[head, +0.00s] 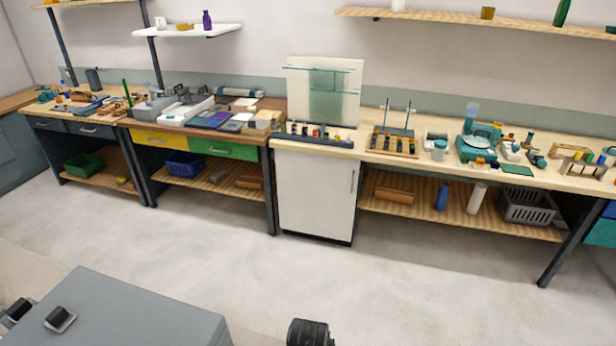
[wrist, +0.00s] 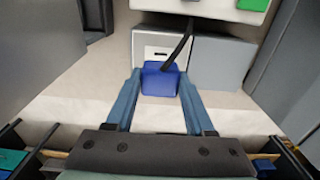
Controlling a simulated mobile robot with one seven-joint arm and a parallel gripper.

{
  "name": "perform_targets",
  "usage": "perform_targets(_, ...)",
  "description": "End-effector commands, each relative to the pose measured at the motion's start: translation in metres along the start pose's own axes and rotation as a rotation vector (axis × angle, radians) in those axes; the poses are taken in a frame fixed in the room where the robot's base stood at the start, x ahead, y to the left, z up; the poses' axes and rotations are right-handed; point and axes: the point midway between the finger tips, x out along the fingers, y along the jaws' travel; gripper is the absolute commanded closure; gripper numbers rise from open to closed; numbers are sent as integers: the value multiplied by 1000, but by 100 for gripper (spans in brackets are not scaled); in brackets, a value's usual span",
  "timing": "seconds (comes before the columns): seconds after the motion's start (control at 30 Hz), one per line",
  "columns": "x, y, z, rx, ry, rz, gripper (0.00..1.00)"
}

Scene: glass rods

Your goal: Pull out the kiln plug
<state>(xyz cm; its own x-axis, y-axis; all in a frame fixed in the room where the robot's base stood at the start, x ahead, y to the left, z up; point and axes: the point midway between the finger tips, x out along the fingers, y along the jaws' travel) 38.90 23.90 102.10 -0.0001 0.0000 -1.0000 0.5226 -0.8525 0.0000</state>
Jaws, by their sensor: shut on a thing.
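My gripper (wrist: 160,84) is shut on a blue plug (wrist: 160,78) in the wrist view, with one blue-grey finger on each side of it. A dark cord (wrist: 177,52) runs up and right from the plug. Just beyond the plug is a white plate (wrist: 154,51) with a dark slot mark. Whether the plug touches the plate or stands clear of it, I cannot tell. I cannot make out the plug or my gripper in the head view.
A grey box (wrist: 217,65) is right of the plate, and a white body with a green patch (wrist: 250,5) is above. Dark upright panels stand at both sides. In the head view, benches (head: 470,170) line the wall, and the pale floor (head: 300,270) is largely clear.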

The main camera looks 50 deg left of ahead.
Motion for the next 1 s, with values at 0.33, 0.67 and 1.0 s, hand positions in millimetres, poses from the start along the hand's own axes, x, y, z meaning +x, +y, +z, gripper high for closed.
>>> perform_targets(0.33, -16, 0, 0, 0, 0, 0, 100)
perform_targets(0.67, -25, 0, 0, 0, 0, 0, 100)
perform_targets(1.0, -24, 0, 0, 0, 0, 0, 100)
